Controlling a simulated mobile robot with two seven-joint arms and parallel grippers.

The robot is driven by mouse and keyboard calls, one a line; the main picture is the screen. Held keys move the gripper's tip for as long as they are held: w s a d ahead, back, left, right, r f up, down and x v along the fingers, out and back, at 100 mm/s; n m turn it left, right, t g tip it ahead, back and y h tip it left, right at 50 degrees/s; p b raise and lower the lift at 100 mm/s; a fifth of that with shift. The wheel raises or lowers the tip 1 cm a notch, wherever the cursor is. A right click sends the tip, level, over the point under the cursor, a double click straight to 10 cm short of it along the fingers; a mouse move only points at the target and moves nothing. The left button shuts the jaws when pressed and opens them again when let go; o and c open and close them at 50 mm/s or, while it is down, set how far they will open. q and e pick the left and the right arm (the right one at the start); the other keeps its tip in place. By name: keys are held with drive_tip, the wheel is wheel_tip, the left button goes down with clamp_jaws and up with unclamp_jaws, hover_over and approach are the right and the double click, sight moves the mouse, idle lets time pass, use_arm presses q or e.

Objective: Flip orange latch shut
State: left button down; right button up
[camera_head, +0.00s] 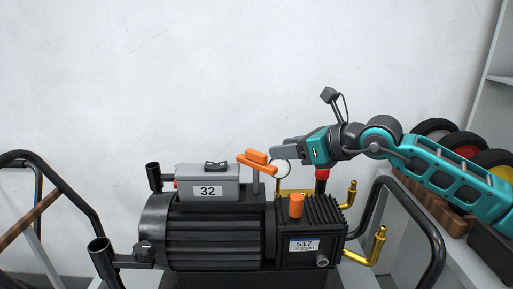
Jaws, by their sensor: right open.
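The orange latch (256,162) is a flat bar with a raised block on it, on top of a thin grey post at the upper middle of the black pump (215,240). It tilts slightly down to the right. My right gripper (277,151) reaches in from the right, its grey fingers level with the latch and just right of its block. I cannot tell whether they touch it. The fingers overlap in this view, so the gap between them is hidden; the gripper is open. My left gripper is not in view.
A grey switch box (208,183) labelled 32 sits on the pump, left of the latch. An orange knob (296,205), a red cap (322,174) and brass pipes (378,245) lie below my right arm. Wheels (465,143) stand at the right. The space above is clear.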

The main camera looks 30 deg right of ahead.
sight(257, 152)
drive_tip(key=p+x, duration=0.1)
drive_tip(key=x, duration=0.7)
drive_tip(key=shift+p, duration=0.3)
drive_tip(key=shift+w+a+f, duration=0.3)
drive_tip(key=shift+w, duration=0.25)
clamp_jaws()
